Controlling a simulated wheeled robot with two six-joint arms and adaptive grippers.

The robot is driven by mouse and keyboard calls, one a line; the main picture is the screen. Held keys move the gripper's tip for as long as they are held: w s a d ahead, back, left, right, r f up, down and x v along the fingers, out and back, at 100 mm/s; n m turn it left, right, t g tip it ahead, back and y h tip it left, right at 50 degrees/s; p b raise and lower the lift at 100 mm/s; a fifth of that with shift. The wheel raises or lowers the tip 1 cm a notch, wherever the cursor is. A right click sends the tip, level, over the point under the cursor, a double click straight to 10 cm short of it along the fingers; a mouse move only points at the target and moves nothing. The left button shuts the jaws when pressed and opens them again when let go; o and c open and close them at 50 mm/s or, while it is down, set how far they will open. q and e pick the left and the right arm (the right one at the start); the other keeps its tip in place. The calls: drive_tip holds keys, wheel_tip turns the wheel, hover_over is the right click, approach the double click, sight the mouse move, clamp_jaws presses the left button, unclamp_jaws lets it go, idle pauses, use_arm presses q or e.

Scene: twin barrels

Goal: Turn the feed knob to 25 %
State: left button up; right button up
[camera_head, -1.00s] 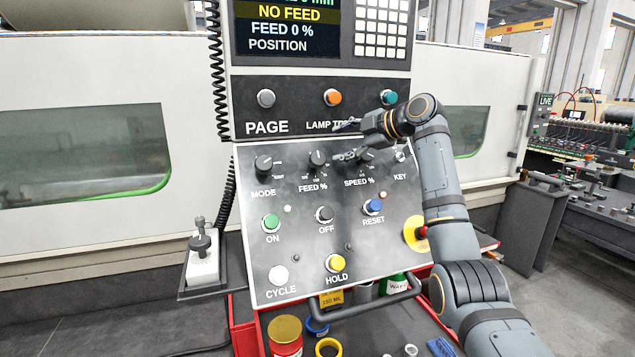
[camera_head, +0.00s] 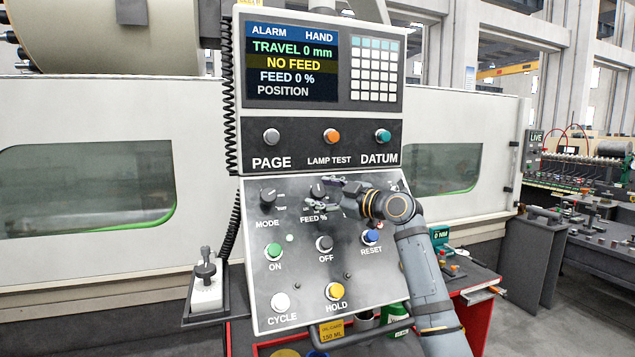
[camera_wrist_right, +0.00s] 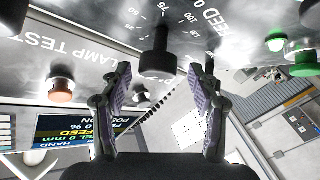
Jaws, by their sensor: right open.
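The feed knob (camera_head: 317,191) is a black knob on the sloped grey panel, above the label FEED %. In the right wrist view the feed knob (camera_wrist_right: 157,52) stands between my right gripper's two fingertips, just ahead of them, with clear gaps on both sides. My right gripper (camera_head: 320,194) is open, one finger above and one below the knob. The open fingers also show in the wrist view (camera_wrist_right: 160,80). The screen (camera_head: 291,62) reads FEED 0 % and NO FEED. The knob's pointer is hard to make out. My left gripper is not in view.
The mode knob (camera_head: 268,196) is left of the feed knob. The lamp test button (camera_head: 331,136) sits above it, the off button (camera_head: 324,244) below. My right arm hides the speed knob. A red cart (camera_head: 478,318) stands at lower right.

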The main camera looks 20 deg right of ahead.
drive_tip(key=shift+w+a+r, duration=0.1)
drive_tip(key=shift+w+a, duration=0.2)
drive_tip(key=shift+w, duration=0.3)
drive_tip(key=shift+w+f, duration=0.2)
drive_tip(key=shift+w, duration=0.2)
drive_tip(key=shift+s, duration=0.1)
drive_tip(key=shift+c, duration=0.8)
drive_tip(key=c, duration=1)
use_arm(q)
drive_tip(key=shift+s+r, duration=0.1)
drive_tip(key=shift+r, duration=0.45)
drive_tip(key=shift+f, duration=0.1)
use_arm(e)
drive_tip(key=shift+f, duration=0.1)
